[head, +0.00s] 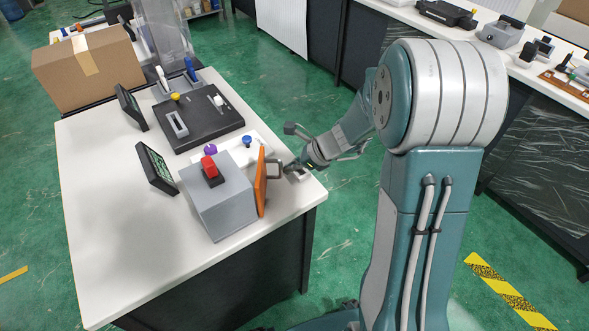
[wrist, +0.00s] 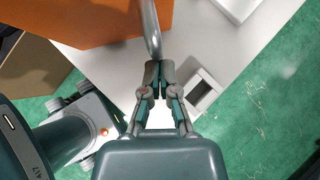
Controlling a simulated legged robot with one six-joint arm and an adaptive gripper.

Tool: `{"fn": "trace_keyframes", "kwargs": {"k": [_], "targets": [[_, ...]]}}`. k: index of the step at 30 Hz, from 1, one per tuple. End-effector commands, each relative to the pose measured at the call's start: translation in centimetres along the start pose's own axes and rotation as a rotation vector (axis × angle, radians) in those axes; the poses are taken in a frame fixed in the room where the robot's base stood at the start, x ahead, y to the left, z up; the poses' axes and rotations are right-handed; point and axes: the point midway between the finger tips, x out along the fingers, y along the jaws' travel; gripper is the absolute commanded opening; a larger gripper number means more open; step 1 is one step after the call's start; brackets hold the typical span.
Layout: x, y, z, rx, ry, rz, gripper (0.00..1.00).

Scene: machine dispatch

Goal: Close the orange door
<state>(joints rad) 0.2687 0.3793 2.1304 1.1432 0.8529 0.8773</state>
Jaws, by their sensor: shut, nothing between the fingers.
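The orange door (head: 261,183) stands upright along the right side of a grey box (head: 222,203) with a red button (head: 209,168) on top. I cannot tell how wide any gap between door and box is. A grey handle (head: 275,163) sticks out from the door toward my gripper (head: 292,168). In the wrist view, the orange door (wrist: 85,18) fills the upper left and the metal handle (wrist: 151,28) runs down to the fingertips. My gripper (wrist: 159,72) is shut and empty, its tips at the handle's end; I cannot tell whether they touch.
A small light-coloured frame (wrist: 202,90) lies right of the fingers. Green floor (head: 345,225) is open right of the table.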

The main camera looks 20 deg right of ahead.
Motion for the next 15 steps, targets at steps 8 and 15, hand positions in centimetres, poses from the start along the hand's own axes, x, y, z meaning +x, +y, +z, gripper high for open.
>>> {"fn": "trace_keyframes", "kwargs": {"k": [8, 15], "targets": [[2.0, -1.0, 2.0, -0.167, 0.001, 0.163, 0.00], [3.6, -1.2, 3.6, -0.301, 0.000, 0.294, 0.00]]}}
